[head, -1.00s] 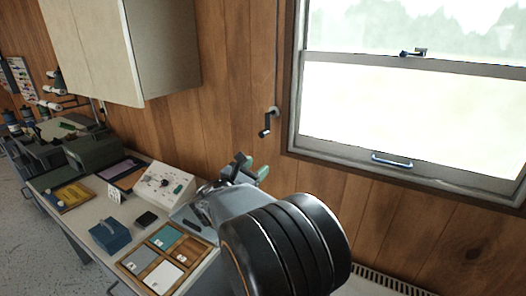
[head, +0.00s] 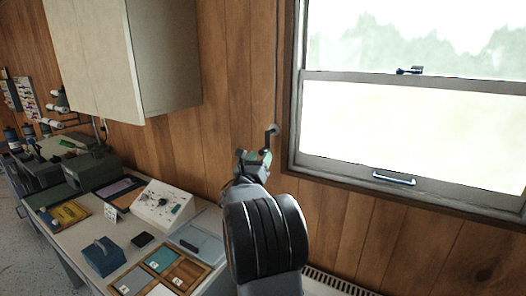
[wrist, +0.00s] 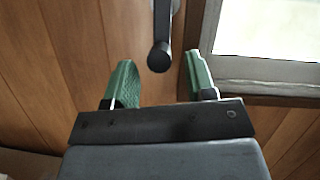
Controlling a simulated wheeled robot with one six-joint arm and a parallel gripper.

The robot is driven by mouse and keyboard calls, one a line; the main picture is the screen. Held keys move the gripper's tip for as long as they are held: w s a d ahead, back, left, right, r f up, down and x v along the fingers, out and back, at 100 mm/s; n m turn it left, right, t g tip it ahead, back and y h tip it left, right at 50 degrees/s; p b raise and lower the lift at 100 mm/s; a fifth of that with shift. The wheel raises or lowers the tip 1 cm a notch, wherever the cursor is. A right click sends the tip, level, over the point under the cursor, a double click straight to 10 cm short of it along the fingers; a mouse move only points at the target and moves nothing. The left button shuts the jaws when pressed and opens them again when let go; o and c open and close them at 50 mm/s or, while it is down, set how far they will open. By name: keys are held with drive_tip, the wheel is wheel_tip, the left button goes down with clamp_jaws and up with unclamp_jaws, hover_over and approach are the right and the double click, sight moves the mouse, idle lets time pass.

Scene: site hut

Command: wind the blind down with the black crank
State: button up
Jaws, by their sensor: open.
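The black crank (head: 271,134) is mounted on the wood wall just left of the window, its arm hanging down from a grey mount. My gripper (head: 253,157) is open, just below and slightly left of the crank in the head view. In the wrist view, the crank's round handle end (wrist: 159,57) shows between and just beyond the two green-padded fingers of my gripper (wrist: 161,78). Neither finger appears to touch it. A thin dark line (head: 277,60) runs up the wall above the crank. No blind fabric shows over the visible glass.
The window frame (head: 291,120) stands close on the right, with a handle (head: 394,178) on its lower sash. A pale wall cabinet (head: 160,60) hangs at upper left. Below it, a desk holds a control box (head: 163,204), a blue box (head: 103,256) and a wooden tray (head: 188,271).

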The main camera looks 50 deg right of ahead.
sight(263, 152)
drive_tip(key=shift+x, duration=1.6)
drive_tip(key=c, duration=0.9)
